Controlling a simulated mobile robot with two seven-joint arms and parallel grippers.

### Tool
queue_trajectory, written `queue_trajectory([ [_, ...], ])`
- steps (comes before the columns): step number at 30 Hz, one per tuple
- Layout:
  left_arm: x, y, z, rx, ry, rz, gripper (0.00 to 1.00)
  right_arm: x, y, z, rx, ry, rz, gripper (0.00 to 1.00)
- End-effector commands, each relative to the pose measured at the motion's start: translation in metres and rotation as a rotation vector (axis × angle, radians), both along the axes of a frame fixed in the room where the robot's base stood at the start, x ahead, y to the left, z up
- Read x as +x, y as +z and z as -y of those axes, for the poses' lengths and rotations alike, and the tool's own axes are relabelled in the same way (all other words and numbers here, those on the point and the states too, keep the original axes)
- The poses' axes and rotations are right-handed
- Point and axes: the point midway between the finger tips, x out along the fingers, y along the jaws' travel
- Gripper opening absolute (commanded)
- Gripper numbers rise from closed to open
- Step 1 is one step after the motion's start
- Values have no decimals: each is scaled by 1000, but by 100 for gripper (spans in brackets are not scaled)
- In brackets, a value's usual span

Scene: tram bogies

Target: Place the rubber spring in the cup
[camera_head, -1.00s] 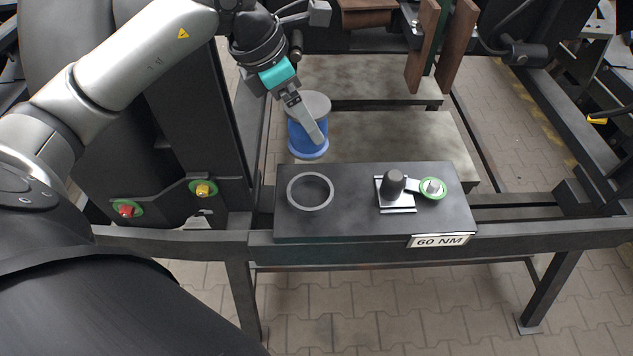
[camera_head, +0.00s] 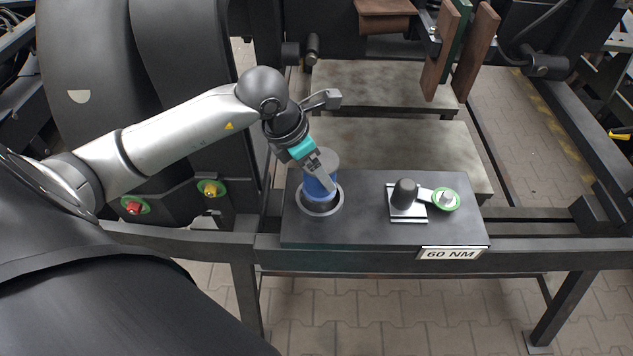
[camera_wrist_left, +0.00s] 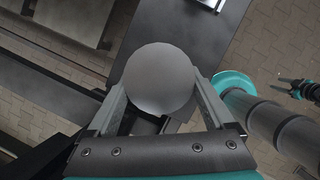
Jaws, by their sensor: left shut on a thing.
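The rubber spring (camera_head: 318,186) is a blue cylinder with a grey top plate. My left gripper (camera_head: 321,172) is shut on it and holds it upright. The cup (camera_head: 322,212) is a dark grey ring on the left part of the black bench plate. The spring's lower end is at the cup and hides most of its opening; I cannot tell whether it rests on the bottom. In the left wrist view, the spring's round grey top (camera_wrist_left: 158,79) sits between both fingers, and the cup is hidden beneath it.
The black bench plate (camera_head: 365,228) carries a 60 NM label (camera_head: 450,253). A dark knob (camera_head: 404,194) on a metal plate and a green-ringed bolt (camera_head: 445,199) stand to the right of the cup. Red (camera_head: 134,207) and yellow (camera_head: 211,189) knobs sit on the left frame.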

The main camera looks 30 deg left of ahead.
Motion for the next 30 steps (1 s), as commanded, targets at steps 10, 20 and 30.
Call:
queue_trajectory([
  [10,0,-36,0,-2,2,0,0,1,-5,0,0,0,1,50],
  [20,1,-46,0,0,0,5,0,1,-5,-1,0,0,2,50],
  [30,0,-49,0,1,0,0,100,1,-7,-1,1,-1,2,50],
])
